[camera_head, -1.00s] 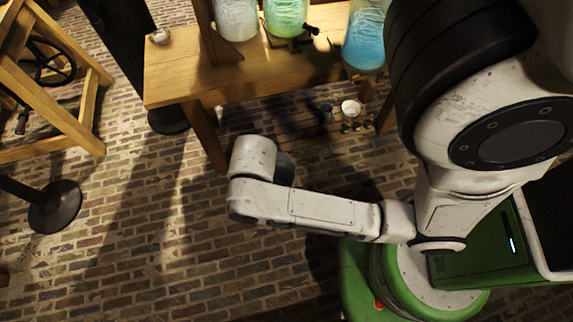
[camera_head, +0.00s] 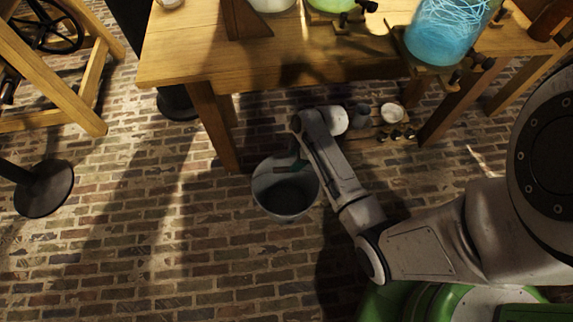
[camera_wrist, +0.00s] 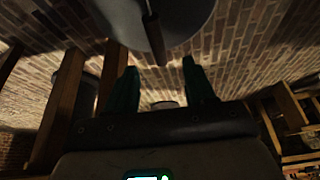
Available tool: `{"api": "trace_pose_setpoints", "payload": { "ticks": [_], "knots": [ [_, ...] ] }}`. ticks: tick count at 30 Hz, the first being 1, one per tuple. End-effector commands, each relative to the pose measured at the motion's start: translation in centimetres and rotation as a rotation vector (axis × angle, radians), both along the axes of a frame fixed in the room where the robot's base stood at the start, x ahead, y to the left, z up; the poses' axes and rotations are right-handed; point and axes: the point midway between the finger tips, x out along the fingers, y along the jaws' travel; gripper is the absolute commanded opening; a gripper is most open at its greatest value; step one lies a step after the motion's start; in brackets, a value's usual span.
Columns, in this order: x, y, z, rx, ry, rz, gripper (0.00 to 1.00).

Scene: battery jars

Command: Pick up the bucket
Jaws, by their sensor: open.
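The bucket (camera_head: 268,193) is a pale grey, open-topped pail. It stands upright on the brick floor in front of the wooden table's left leg. In the wrist view, a pale grey rounded surface at the top looks like the bucket (camera_wrist: 184,14). A dark rod (camera_wrist: 153,38), perhaps part of its handle, hangs in front of it. My gripper's dark teal fingers are apart and empty in the wrist view (camera_wrist: 160,72), just short of the rod. In the head view my gripper (camera_head: 293,165) is small and partly hidden, over the bucket's far rim. Contact cannot be told.
The wooden table (camera_head: 190,60) carries glowing jars, including a blue one (camera_head: 440,38). Its leg (camera_head: 212,125) stands close behind the bucket. Small vessels (camera_head: 391,113) sit on a low shelf right of my forearm. Open brick floor lies left and in front.

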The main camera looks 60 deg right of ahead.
Motion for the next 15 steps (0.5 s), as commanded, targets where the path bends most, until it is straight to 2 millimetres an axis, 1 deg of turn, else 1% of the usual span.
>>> {"api": "trace_pose_setpoints", "payload": {
  "ticks": [1, 3, 9, 12, 15],
  "knots": [
    [-0.1, -0.4, -0.7, -0.002, -0.004, 0.005, 0.54],
    [0.0, -0.6, -1.4, -0.003, -0.007, 0.011, 0.54],
    [0.9, 0.0, -4.2, -0.005, -0.008, 0.015, 0.54],
    [1.3, 0.3, -5.3, -0.005, -0.008, 0.014, 0.54],
    [1.6, 0.4, -5.8, -0.006, -0.009, 0.012, 0.54]
  ]
}}
